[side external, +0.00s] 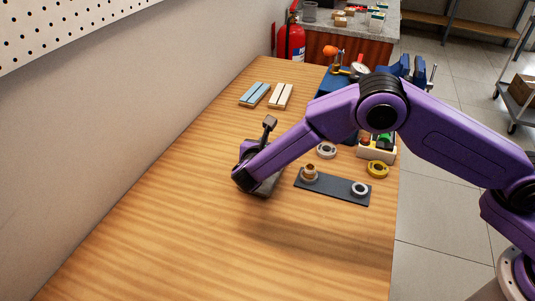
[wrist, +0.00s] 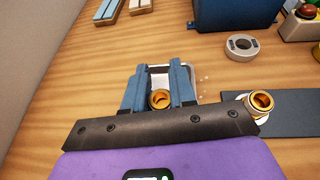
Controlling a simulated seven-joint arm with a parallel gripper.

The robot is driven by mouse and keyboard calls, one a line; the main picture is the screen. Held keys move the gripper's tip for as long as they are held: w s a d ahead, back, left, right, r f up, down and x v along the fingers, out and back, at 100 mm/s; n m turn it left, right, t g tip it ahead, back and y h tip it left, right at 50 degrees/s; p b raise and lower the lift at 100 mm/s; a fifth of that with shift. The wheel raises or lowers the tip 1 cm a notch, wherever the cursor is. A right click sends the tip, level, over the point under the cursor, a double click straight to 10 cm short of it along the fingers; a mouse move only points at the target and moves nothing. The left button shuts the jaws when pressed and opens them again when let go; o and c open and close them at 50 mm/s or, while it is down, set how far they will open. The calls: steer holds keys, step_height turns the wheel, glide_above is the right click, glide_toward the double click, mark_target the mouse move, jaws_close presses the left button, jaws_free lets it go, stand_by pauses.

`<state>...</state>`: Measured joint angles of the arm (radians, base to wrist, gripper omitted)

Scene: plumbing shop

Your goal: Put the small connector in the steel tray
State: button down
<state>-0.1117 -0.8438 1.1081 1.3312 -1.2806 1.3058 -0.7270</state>
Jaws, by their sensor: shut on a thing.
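In the wrist view, my gripper (wrist: 160,97) has its two blue-grey fingers closed on a small brass connector (wrist: 160,99), its round open end showing between them. The pale steel tray (wrist: 160,76) shows behind and beneath the fingers, so the connector appears over it. The height of the connector above the tray floor is hard to tell. In the side view, my gripper (side external: 250,174) points down at the tray (side external: 270,186), which is partly covered by it. The held connector is hidden there.
A dark mat (side external: 337,187) right of the tray carries another brass fitting (side external: 310,173) and a pale ring (side external: 360,189). A grey tape roll (side external: 326,150) and yellow roll (side external: 377,169) lie nearby. The table's near-left area is clear.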

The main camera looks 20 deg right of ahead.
steer(key=shift+w+a+f, duration=0.15)
steer(key=shift+w+f, duration=0.1)
steer(key=shift+f, duration=0.1)
steer(key=shift+w+f, duration=0.1)
steer(key=shift+f, duration=1.55)
steer(key=shift+f, duration=0.1)
steer(key=c, duration=1.2)
jaws_free()
steer(key=shift+a+r, duration=0.2)
steer(key=v, duration=1.1)
steer(key=shift+s+a+r, duration=0.15)
steer(key=shift+s+r, duration=0.05)
steer(key=shift+s, duration=0.15)
